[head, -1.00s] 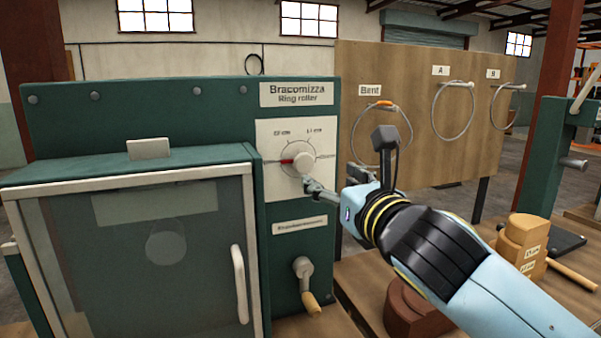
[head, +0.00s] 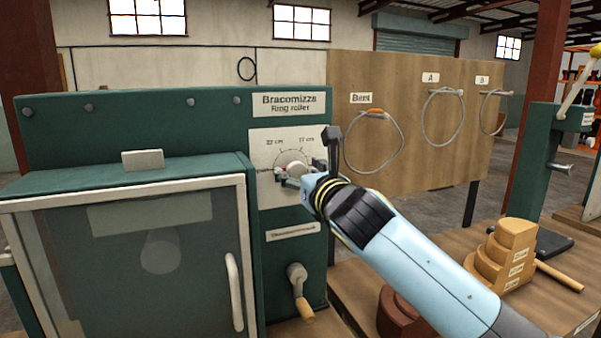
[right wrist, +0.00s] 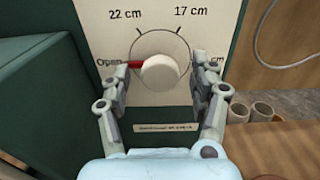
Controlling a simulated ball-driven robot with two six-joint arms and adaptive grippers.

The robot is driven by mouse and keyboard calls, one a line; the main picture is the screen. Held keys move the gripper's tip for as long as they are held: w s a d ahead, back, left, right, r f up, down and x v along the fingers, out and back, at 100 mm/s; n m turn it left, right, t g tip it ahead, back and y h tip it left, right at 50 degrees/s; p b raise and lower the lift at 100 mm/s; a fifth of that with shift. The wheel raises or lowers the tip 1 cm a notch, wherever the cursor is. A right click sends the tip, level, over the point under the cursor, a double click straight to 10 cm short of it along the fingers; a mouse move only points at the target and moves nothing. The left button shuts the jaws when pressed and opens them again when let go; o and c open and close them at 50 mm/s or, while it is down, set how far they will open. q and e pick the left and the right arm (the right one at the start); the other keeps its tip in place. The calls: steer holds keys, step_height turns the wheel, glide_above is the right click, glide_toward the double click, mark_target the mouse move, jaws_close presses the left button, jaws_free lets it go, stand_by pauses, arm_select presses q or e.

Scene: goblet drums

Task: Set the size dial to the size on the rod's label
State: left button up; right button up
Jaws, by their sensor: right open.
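The size dial (right wrist: 160,73) is a white knob on a pale panel of the green ring roller (head: 300,100); it also shows in the head view (head: 291,169), partly covered by my gripper. Its red pointer (right wrist: 135,64) points left at "Open". The marks "22 cm" and "17 cm" sit above it; a right mark is partly hidden behind a finger, only "cm" showing. My right gripper (right wrist: 160,86) is open, its fingers on either side of the knob; I cannot tell if they touch it. I cannot make out a rod label. My left gripper is not in view.
A glass-fronted door (head: 130,260) and a crank (head: 300,290) are on the machine. A wooden board (head: 410,100) holds wire rings right of it. Stacked wooden formers (head: 505,255) and a brown round block (head: 400,318) stand on the bench.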

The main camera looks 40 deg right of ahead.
steer(key=shift+c, duration=0.3)
steer(key=c, duration=1.1)
steer(key=shift+o, duration=0.2)
